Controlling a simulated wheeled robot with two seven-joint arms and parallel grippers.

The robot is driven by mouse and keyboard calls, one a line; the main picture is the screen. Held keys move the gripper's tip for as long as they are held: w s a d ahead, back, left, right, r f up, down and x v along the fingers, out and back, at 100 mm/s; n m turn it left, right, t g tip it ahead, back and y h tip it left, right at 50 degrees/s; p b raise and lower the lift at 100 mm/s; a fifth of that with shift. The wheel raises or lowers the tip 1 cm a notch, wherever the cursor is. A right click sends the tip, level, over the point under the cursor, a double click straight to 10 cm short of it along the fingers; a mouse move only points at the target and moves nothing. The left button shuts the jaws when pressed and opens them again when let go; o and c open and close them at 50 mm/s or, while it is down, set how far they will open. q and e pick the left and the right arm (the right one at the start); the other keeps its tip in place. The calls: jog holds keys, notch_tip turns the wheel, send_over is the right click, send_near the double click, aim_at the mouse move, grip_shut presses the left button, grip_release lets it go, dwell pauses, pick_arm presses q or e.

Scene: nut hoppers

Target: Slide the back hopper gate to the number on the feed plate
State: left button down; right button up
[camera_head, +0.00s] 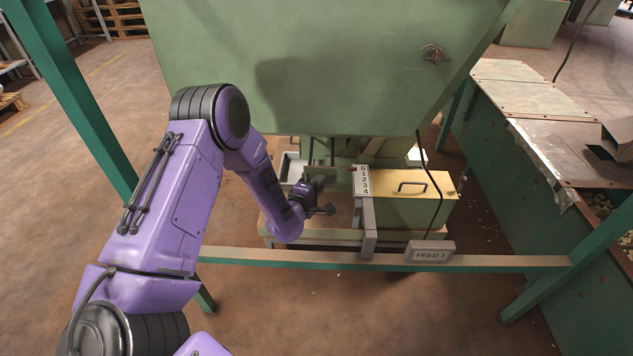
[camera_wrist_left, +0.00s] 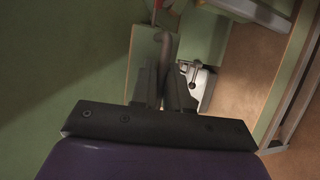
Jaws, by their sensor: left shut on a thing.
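My left gripper (camera_head: 314,183) is under the big green hopper (camera_head: 330,60), partly hidden by my own wrist. In the left wrist view its jaws (camera_wrist_left: 165,88) are shut on a grey bent gate handle (camera_wrist_left: 167,45). A pale plate (camera_wrist_left: 148,50), apparently the gate, lies behind the handle. A white number scale (camera_head: 364,180), marked 0 to 4, stands right of the gripper. A small red pointer (camera_head: 352,168) is at its left edge near the top, around 0 to 1. The feed plate (camera_head: 430,251) seems to read "FEED 1". My right gripper is not in view.
A green rail (camera_head: 490,261) crosses in front, below the gripper. A yellow-topped box with a handle (camera_head: 410,186) stands right of the scale. A black cable (camera_head: 438,190) hangs beside it. A green bench (camera_head: 535,130) stands at the right. Open floor lies at the left.

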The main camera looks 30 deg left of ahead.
pick_arm(q)
jog(key=shift+s+d, duration=0.3)
jog(key=shift+s, duration=0.2)
jog(key=c, duration=1.5)
grip_release()
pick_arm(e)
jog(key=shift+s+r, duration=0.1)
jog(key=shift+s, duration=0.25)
pick_arm(q)
jog(key=p+v, duration=0.1)
jog(key=v, duration=0.9)
jog(key=shift+s+r, duration=0.1)
jog(key=shift+s, duration=0.15)
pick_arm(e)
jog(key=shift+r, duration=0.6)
pick_arm(q)
jog(key=shift+s, duration=0.1)
